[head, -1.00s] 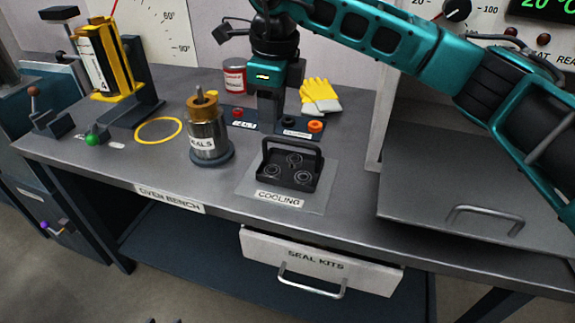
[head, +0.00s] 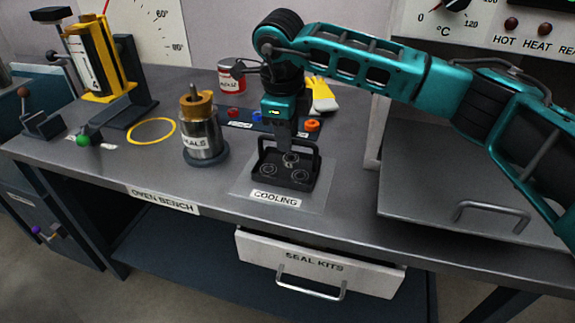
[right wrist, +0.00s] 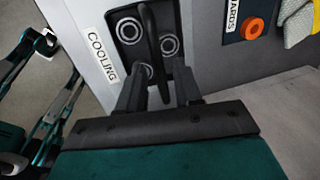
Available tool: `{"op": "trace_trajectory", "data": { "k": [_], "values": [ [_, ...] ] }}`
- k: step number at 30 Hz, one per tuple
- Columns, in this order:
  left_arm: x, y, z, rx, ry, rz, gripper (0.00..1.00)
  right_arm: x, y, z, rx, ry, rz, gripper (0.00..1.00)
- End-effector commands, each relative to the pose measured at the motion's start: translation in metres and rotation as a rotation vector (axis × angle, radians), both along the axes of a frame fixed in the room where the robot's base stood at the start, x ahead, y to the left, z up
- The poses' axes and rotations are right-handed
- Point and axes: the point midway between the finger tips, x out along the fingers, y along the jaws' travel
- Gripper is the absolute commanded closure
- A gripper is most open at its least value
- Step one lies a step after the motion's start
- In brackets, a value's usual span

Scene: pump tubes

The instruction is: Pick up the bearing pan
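The bearing pan (head: 268,178) is a small black tray with an upright handle and several ring-shaped bearings in it. It sits on the light mat (head: 243,192) labelled COOLING, on the oven bench. My right gripper (head: 283,142) points down over the pan, at its handle. In the right wrist view, the two fingers of my right gripper (right wrist: 159,90) are apart, with the pan's dark handle (right wrist: 152,45) between them. I see no clear grip on the handle. Part of the pan (right wrist: 128,30) shows beyond the fingers. My left gripper is not in view.
A SEALS canister (head: 203,138) stands left of the pan, with a yellow ring (head: 152,131) beyond it. Behind the pan are a red-and-white can (head: 231,78), a board with coloured knobs (head: 312,125) and gloves (head: 322,97). A metal door with a handle (head: 490,211) lies right.

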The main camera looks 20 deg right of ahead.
Motion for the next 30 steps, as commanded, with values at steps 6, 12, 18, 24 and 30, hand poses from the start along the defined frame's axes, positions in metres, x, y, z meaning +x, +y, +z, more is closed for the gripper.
{"op": "trace_trajectory", "data": {
  "k": [6, 12, 18, 24, 30],
  "values": [
    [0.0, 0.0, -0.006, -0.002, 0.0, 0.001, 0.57, 0.004, -0.002, -0.027, 0.001, 0.001, 0.0, 0.66],
    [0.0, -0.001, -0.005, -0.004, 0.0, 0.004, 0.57, 0.004, -0.002, -0.026, 0.001, -0.001, 0.0, 0.68],
    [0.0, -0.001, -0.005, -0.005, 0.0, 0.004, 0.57, 0.004, -0.002, -0.026, 0.001, -0.001, 0.0, 0.87],
    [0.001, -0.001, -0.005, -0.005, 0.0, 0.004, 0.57, 0.004, -0.002, -0.025, 0.001, 0.0, 0.0, 1.0],
    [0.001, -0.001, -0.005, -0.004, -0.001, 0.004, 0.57, 0.004, -0.002, -0.025, 0.001, -0.001, 0.0, 1.0]
  ]
}}
